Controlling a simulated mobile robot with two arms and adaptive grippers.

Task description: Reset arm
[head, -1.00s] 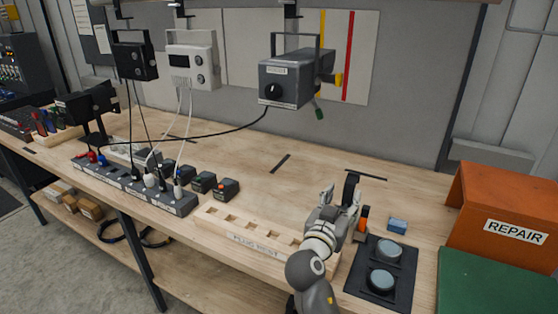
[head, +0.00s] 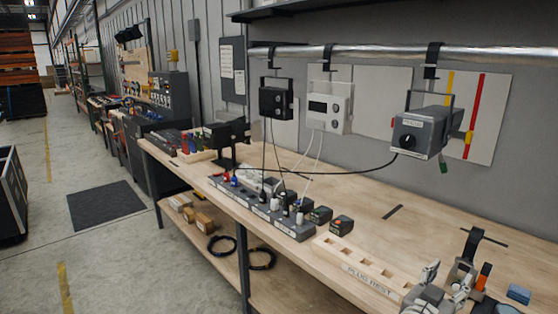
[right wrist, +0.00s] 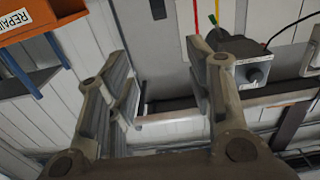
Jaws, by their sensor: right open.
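My right gripper (head: 448,280) is at the lower right of the head view, beside the right end of the wooden plug rest (head: 365,271). Its fingers are apart. In the right wrist view the same gripper (right wrist: 160,75) is open, with nothing between its two fingers. The forearm behind it is cut off by the lower edge of the head view. My left gripper is in neither view.
A black stand with an orange item (head: 484,276) and a blue block (head: 518,293) are close to the right gripper. A power strip (head: 262,210) with several plugs lies along the bench. A grey device (head: 421,137) hangs above.

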